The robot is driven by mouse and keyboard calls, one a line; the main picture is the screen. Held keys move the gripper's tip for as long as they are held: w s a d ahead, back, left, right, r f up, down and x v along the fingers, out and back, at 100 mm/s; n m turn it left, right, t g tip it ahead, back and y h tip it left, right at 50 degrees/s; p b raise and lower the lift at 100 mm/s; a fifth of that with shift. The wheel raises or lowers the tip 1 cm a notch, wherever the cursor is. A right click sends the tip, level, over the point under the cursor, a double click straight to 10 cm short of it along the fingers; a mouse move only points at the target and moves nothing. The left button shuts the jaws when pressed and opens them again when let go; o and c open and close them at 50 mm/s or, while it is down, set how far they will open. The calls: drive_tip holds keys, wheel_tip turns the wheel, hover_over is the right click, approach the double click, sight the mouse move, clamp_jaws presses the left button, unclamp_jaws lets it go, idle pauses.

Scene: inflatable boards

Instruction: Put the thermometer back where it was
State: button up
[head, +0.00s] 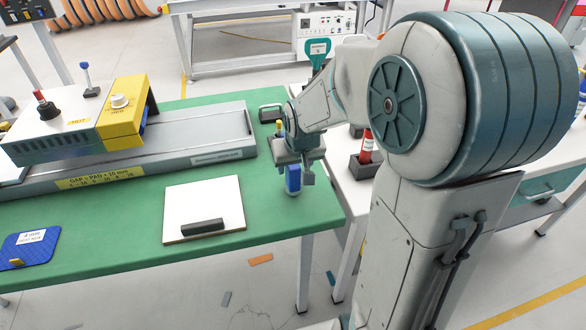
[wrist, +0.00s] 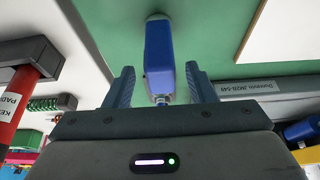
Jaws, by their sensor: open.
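A blue, block-like object, which looks like the thermometer (wrist: 160,55), is at the green tabletop in the wrist view. It narrows to a small metallic tip at the end nearer my palm. My gripper (wrist: 160,82) is open, with one finger on each side of the blue body and visible gaps between. In the head view, the blue body (head: 293,181) shows under my gripper (head: 298,170) near the table's right edge. The gripper partly hides it there. I cannot tell whether it rests on the table.
A white board (head: 203,205) with a dark bar lies left of my gripper on the green table (head: 110,225). A long grey rail (head: 215,140) with a yellow-ended machine (head: 120,115) runs behind. A red cylinder (head: 366,148) in a dark holder stands on the white table at right.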

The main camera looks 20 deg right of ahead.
drive_tip(key=v, duration=0.6)
drive_tip(key=s+g, duration=0.2)
drive_tip(key=s, duration=1.5)
drive_tip(key=shift+r, duration=0.5)
drive_tip(key=shift+c, duration=0.3)
